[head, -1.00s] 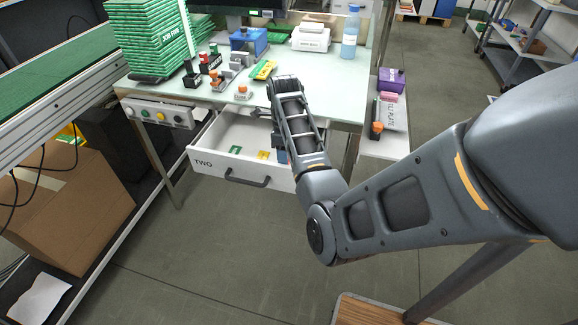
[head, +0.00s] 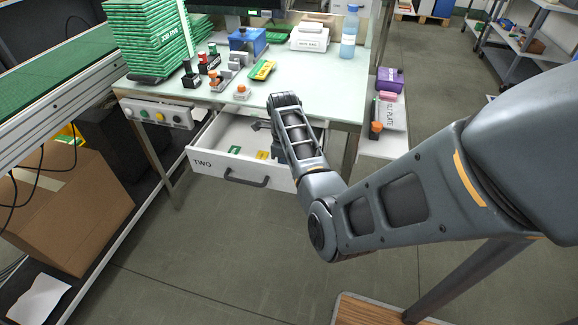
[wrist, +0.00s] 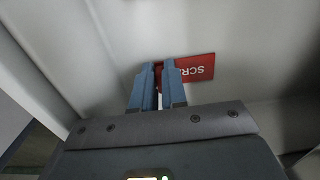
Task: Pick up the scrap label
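The right finger covers part of the label, and a narrow strip of red shows between the fingers. Whether they press on it cannot be told. In the head view my arm reaches into the drawer marked TWO (head: 205,170) and hides the gripper and the red label.
A green label (head: 235,149) and a yellow one (head: 263,155) lie in the drawer, left of my arm. The worktop (head: 310,88) above holds a blue box (head: 248,41), a bottle (head: 350,32) and several small parts. The drawer walls are close around the gripper.

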